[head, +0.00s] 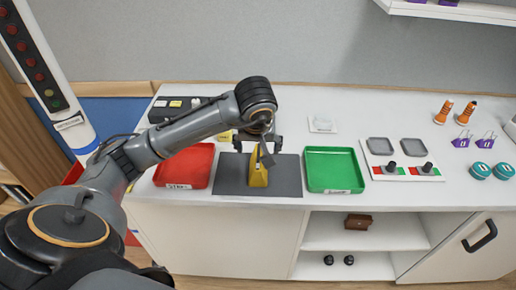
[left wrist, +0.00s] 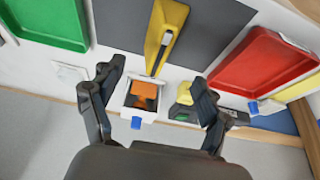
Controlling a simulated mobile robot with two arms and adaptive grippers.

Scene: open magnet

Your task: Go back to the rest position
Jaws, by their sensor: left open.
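My left arm comes in from the left in the head view. Its gripper (head: 258,143) hangs above the back part of the dark grey mat (head: 230,178). In the left wrist view the two fingers of the gripper (left wrist: 156,80) are spread apart, with nothing held between them. A yellow wedge-like object (head: 258,170) stands on the mat just in front of the gripper. It also shows in the left wrist view (left wrist: 157,40), with a grey strip along it, apart from the fingers. My right gripper is not in view.
A red tray (head: 186,166) and a green tray (head: 334,171) flank the mat. A white box with an orange piece (left wrist: 142,97) lies beyond the mat. A white panel with grey pads (head: 402,173) and orange, purple and teal items stand farther right.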

